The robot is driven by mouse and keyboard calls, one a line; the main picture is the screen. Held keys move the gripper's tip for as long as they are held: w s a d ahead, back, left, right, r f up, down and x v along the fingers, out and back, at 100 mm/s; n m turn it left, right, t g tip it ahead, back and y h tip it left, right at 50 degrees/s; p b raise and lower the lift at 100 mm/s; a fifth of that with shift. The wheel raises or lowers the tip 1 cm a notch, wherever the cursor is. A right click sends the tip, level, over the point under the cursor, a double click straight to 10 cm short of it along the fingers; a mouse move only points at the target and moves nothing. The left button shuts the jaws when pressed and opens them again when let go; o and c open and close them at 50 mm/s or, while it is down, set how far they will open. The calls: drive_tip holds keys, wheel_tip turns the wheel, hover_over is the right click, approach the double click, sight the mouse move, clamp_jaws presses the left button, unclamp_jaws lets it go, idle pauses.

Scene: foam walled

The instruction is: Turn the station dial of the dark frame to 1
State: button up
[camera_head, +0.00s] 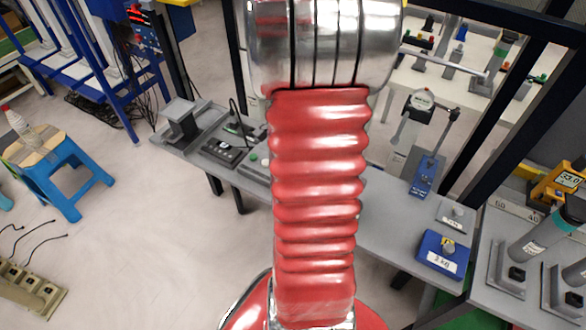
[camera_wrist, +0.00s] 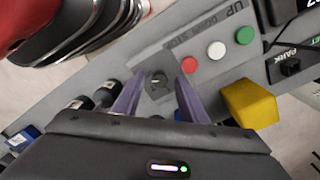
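My gripper (camera_wrist: 157,84) shows in the wrist view with two purple fingers spread apart, nothing between them held. In the picture, a dark knob (camera_wrist: 157,85) on a grey plate lies between the fingertips; I cannot tell the depth gap. Another black knob (camera_wrist: 290,67) sits at the right beside the word PARK, on a dark panel. I cannot read a 1 near either knob, so which one is the station dial is unclear. In the head view, the dark frame (camera_head: 515,113) has black posts at the right; my red arm hides the middle and my gripper is out of sight.
Red (camera_wrist: 189,65), white (camera_wrist: 217,50) and green (camera_wrist: 243,36) buttons line the grey panel near UP, DOWN and STOP lettering. A yellow block (camera_wrist: 250,104) stands close right of the fingers. Dark cylinders (camera_wrist: 107,92) lie left. A blue stool (camera_head: 60,172) stands on open floor.

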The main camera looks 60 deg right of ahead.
drive_tip(key=shift+c, duration=0.6)
clamp_jaws()
drive_tip(key=shift+n, duration=0.5)
drive_tip(key=n, duration=0.4)
drive_tip(key=shift+n, duration=0.3)
drive_tip(key=n, duration=1.1)
drive_tip(key=shift+n, duration=0.3)
drive_tip(key=n, duration=0.6)
drive_tip(key=shift+n+h, duration=0.3)
drive_tip(key=shift+n, duration=0.1)
